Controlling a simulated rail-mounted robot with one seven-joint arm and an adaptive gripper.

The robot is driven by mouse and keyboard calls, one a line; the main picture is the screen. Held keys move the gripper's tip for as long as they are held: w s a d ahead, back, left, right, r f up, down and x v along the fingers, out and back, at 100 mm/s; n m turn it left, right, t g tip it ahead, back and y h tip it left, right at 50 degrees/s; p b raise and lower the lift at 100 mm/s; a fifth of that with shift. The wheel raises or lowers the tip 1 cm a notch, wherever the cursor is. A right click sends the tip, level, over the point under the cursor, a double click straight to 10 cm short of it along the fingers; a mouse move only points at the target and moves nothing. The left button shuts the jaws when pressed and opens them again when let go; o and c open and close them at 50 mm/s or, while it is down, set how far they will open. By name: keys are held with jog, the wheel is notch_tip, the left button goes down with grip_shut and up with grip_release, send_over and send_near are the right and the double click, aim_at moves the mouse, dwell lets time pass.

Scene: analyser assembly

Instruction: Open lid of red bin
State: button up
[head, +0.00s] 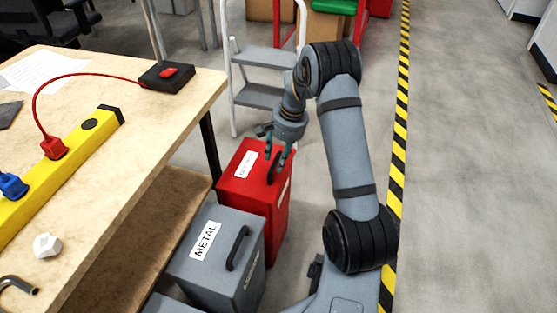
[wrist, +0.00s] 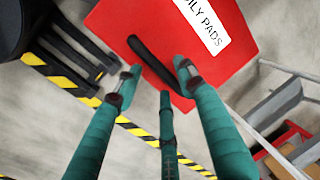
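The red bin (head: 258,190) stands on the floor beside the workbench, its lid down. Its lid (wrist: 130,20) fills the upper part of the wrist view, with a white label (wrist: 203,27) whose visible text reads "ILY PADS". A black bar handle (wrist: 152,62) lies on the lid; it also shows in the head view (head: 275,168). My gripper (wrist: 158,75) has teal fingers spread apart, one on each side of the handle's near end. The fingers look apart from the handle; whether any touches it is unclear. The gripper (head: 279,153) is just above the lid in the head view.
A grey bin labelled METAL (head: 215,255) stands in front of the red bin. The wooden workbench (head: 150,120) is to the left. A grey step ladder (head: 262,75) stands behind. Open floor lies to the right, past yellow-black floor tape (head: 401,110).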

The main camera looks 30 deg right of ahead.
jog(key=shift+w+d+f, duration=0.25)
jog(key=shift+w+f, duration=0.05)
jog(key=shift+w, duration=0.05)
jog(key=shift+s+a+r, duration=0.1)
jog(key=shift+s+a, duration=0.05)
jog(key=shift+c, duration=0.4)
grip_shut()
